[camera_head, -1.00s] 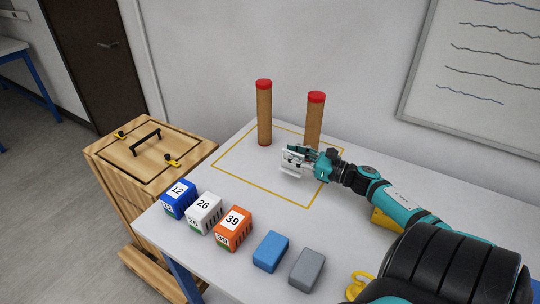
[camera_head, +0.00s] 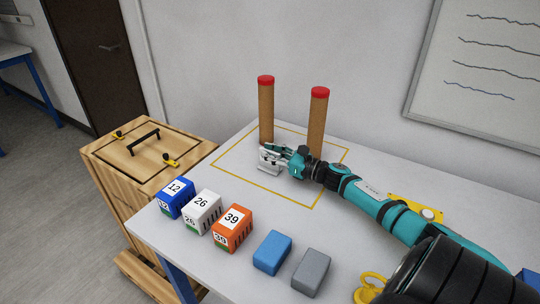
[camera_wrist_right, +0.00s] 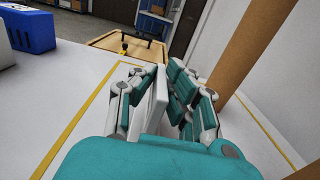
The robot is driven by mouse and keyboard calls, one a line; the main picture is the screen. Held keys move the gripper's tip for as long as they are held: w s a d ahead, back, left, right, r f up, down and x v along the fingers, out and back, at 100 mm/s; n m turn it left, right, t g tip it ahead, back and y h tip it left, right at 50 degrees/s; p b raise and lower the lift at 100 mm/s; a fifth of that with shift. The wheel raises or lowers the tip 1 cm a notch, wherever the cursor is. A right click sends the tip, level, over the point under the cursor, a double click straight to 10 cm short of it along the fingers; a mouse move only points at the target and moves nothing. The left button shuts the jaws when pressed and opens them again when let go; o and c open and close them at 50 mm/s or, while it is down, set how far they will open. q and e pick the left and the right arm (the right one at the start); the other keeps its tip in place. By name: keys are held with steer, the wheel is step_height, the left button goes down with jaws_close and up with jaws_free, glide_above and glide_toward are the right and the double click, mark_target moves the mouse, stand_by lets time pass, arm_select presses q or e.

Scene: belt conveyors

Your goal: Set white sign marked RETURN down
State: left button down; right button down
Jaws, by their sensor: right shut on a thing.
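The white sign (camera_head: 269,170) is a small white piece in the jaws of my right gripper (camera_head: 272,154), inside the yellow outlined area of the table. The sign also shows edge-on as a white plate (camera_wrist_right: 152,103) between the fingers in the right wrist view. Its lettering cannot be read. My right gripper (camera_wrist_right: 160,75) is shut on the sign. I cannot tell whether the sign's lower edge touches the table. My left gripper is not in view.
Two brown posts with red tops, left (camera_head: 266,108) and right (camera_head: 318,120), stand close behind the gripper. Blue (camera_head: 174,198), white (camera_head: 202,211) and orange (camera_head: 233,228) numbered boxes line the front left edge, with blue (camera_head: 272,253) and grey (camera_head: 310,272) blocks beside them. A wooden crate (camera_head: 185,130) stands left.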

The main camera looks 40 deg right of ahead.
steer(key=shift+f, duration=0.2)
steer(key=c, duration=1.4)
jaws_free()
steer(key=shift+r, duration=0.1)
steer(key=shift+r, duration=0.2)
steer(key=shift+s+d+f, duration=0.1)
steer(key=shift+s, duration=0.3)
steer(key=p+v, duration=0.2)
steer(key=v, duration=0.4)
steer(key=shift+s+d, duration=0.1)
steer(key=shift+s, duration=0.25)
